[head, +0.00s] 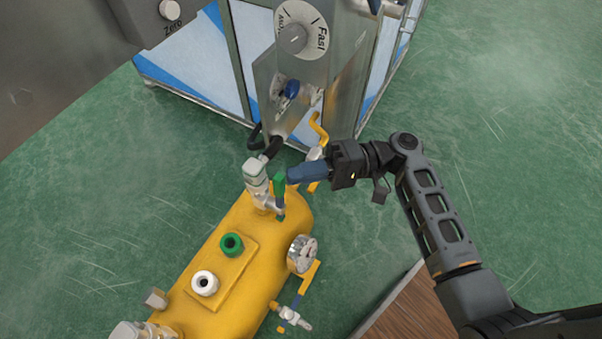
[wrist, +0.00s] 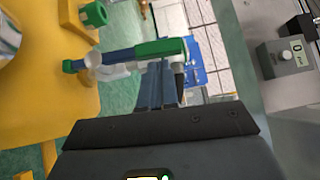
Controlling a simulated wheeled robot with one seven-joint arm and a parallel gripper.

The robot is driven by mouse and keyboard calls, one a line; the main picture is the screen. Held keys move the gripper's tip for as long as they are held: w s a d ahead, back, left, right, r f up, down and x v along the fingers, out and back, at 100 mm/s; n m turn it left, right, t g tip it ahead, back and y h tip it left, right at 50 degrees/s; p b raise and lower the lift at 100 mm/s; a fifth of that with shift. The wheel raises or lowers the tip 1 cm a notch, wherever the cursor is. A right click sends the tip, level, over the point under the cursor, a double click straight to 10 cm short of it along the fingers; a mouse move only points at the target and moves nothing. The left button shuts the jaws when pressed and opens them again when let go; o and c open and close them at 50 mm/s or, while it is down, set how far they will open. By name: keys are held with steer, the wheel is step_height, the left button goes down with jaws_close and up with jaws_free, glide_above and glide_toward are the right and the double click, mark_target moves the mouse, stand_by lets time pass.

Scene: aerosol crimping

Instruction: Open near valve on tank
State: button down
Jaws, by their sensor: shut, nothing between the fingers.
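The yellow tank (head: 222,262) lies on the green floor. A valve with a green handle (head: 280,187) stands at its upper end in the head view, beside a metal fitting (head: 256,174). In the wrist view the green handle (wrist: 160,49) lies across the picture, on a pale valve body with a blue part at left. My gripper (head: 291,175) is shut and empty, its blue fingers right beside the green handle. In the wrist view the fingertips (wrist: 157,68) sit just below the handle; I cannot tell whether they touch it. Another valve (head: 290,316) shows at the tank's lower right side.
A pressure gauge (head: 302,254), a green port (head: 231,244) and a white port (head: 205,283) are on the tank. A metal machine with a dial (head: 292,39) stands behind, with a yellow lever (head: 318,128) near my gripper. Open floor lies at right.

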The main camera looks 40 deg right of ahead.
steer(key=shift+s+a, duration=0.1)
steer(key=shift+a, duration=0.2)
steer(key=shift+r, duration=0.1)
